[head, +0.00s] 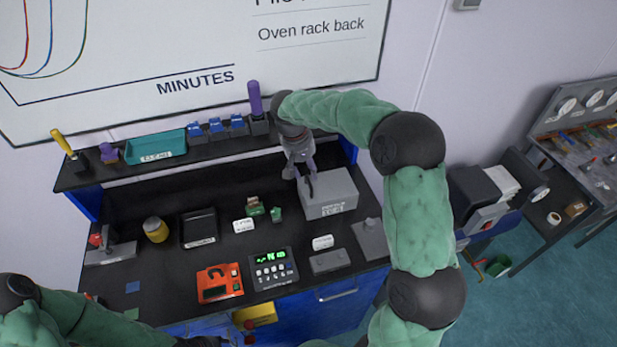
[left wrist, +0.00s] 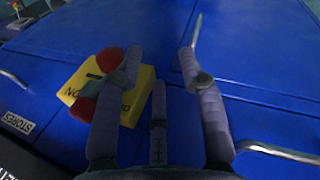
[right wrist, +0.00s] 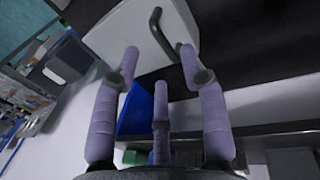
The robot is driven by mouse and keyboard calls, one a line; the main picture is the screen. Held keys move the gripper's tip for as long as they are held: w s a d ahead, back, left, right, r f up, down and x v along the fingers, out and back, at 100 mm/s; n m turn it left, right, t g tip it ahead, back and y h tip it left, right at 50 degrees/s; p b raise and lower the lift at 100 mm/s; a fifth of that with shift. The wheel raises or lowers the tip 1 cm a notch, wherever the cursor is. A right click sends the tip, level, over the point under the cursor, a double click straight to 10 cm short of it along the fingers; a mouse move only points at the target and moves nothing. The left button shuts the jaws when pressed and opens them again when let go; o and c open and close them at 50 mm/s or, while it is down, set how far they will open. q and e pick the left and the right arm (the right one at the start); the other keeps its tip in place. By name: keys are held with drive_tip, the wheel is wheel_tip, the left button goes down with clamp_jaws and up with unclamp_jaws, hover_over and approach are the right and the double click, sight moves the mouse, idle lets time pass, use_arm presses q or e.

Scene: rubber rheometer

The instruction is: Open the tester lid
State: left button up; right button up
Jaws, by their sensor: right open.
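The tester is a light grey box (head: 331,196) with a printed front label, at the right of the black bench. Its flat lid carries a dark bent handle, which shows in the right wrist view (right wrist: 159,36). My right gripper (head: 303,182) is above the box's left side, pointing down. In the right wrist view its fingers (right wrist: 159,54) are apart, with the handle just beyond the tips and nothing held; contact is not clear. My left gripper (left wrist: 161,58) is low before the blue cabinet, fingers apart and empty. The lid looks closed.
A raised shelf (head: 215,150) with a teal tray (head: 155,147) runs behind the tester. A control panel (head: 273,269), an orange device (head: 219,284) and a grey block (head: 369,240) stand in front.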

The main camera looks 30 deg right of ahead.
sight(309, 182)
drive_tip(key=shift+s+d+f, duration=0.1)
drive_tip(key=shift+d+f, duration=0.1)
drive_tip(key=shift+f, duration=0.9)
drive_tip(key=shift+d+f, duration=0.2)
drive_tip(key=shift+f, duration=0.9)
clamp_jaws()
